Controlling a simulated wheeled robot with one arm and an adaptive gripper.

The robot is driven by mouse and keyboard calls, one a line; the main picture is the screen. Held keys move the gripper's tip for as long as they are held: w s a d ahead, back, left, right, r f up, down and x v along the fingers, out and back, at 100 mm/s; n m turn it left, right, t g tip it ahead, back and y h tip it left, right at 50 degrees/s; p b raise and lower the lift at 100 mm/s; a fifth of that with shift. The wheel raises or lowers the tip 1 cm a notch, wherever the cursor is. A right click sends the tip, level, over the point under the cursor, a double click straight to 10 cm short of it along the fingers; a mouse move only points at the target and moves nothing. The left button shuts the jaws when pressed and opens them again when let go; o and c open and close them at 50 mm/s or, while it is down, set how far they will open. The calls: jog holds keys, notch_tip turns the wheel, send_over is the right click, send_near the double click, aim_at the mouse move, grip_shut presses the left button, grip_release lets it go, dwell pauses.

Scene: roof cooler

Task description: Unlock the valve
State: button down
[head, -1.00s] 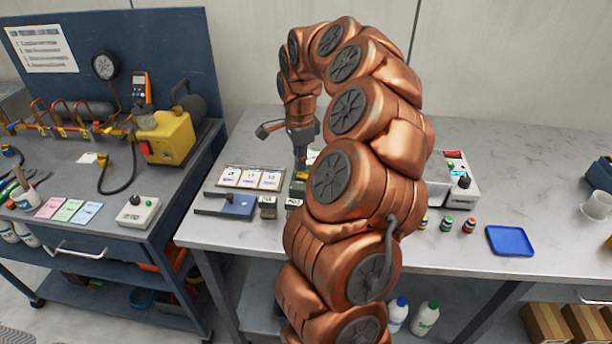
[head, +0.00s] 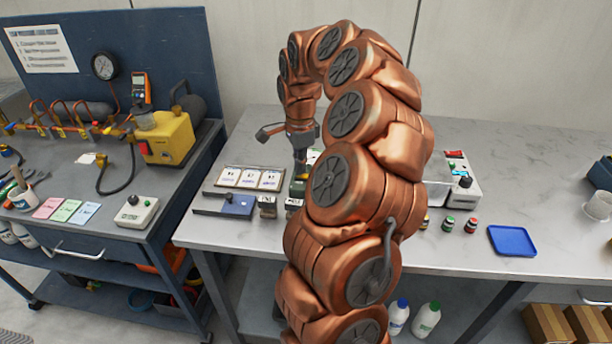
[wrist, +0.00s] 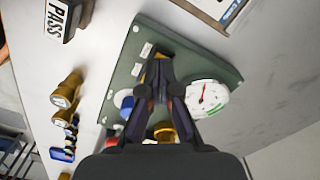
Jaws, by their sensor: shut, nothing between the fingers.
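A green panel (wrist: 190,60) lies under my gripper in the wrist view, with a white round gauge (wrist: 208,98), pale labels and a brass fitting (wrist: 165,132). A blue-and-white part (wrist: 124,100) and a small red part show beside the fingers. I cannot tell which part is the valve or its lock, as the fingers cover the panel's middle. In the head view only a small edge of the green panel (head: 297,189) shows beside my arm. My gripper (wrist: 160,92) is shut and empty, pointing down over the panel; it also shows in the head view (head: 300,168). Contact is unclear.
A PASS block (wrist: 58,20) stands close to the panel. A grey control box (head: 462,188), small jars and a blue tray (head: 511,240) are right. The back right bench is clear.

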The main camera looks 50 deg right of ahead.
jog(key=shift+f+b, duration=0.3)
jog(key=shift+f, duration=0.1)
jog(key=shift+r, duration=3.55)
